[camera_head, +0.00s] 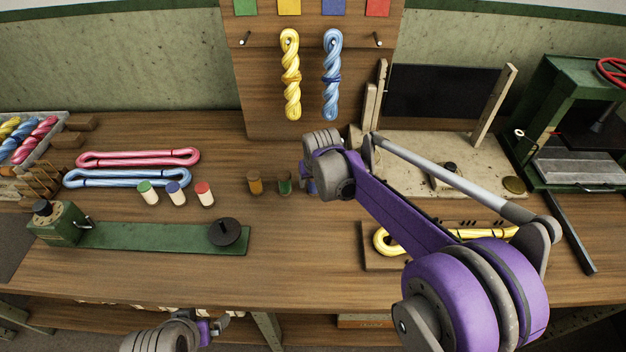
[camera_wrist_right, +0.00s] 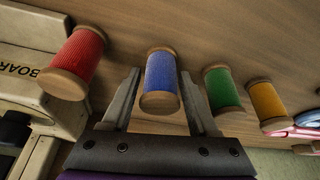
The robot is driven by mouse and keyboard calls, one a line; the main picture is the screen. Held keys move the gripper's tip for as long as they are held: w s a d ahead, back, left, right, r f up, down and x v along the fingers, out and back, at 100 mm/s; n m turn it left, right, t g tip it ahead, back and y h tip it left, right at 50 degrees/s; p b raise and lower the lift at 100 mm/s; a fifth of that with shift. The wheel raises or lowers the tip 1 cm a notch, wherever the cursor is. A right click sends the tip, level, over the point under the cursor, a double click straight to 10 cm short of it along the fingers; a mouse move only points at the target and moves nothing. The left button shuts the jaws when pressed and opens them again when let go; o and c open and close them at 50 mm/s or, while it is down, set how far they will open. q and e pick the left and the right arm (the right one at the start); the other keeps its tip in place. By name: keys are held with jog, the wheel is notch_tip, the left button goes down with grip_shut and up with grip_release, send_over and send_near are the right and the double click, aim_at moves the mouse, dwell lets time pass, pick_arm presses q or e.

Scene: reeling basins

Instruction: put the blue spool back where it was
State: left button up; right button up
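The blue spool (camera_wrist_right: 162,80) stands in the right wrist view, between the spread fingers of my right gripper (camera_wrist_right: 160,88), with a small gap on each side. It has pale wooden ends and appears to rest on the wooden bench. In the head view my right gripper (camera_head: 308,180) is low over the middle of the bench, and its hand mostly hides the blue spool. A green spool (camera_wrist_right: 221,88) and a yellow spool (camera_wrist_right: 268,105) stand to its right in the wrist view, a red spool (camera_wrist_right: 80,58) to its left. My left gripper (camera_head: 208,328) is below the bench's front edge, its fingers unclear.
Three white bobbins with green, blue and red tops (camera_head: 176,193) stand left of the spools. Pink (camera_head: 138,157) and blue skeins (camera_head: 127,178) lie behind them. A green winder base (camera_head: 160,238) is in front. A wooden board frame (camera_head: 420,155) stands at right.

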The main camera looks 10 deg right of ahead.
jog(key=shift+o, duration=0.8)
jog(key=shift+r, duration=0.25)
jog(key=p+v, duration=0.1)
jog(key=v, duration=1.1)
jog(key=shift+t, duration=0.3)
jog(key=s+d+f, duration=0.2)
jog(key=s+f, duration=0.1)
jog(key=s, duration=0.6)
jog(key=s+d+f, duration=0.2)
jog(key=s+f, duration=0.2)
jog(key=s, duration=0.5)
jog(key=s+d+f, duration=0.2)
jog(key=s+f, duration=0.1)
jog(key=s, duration=0.7)
jog(key=shift+d+f, duration=0.25)
jog(key=shift+f, duration=0.15)
jog(key=shift+w, duration=0.1)
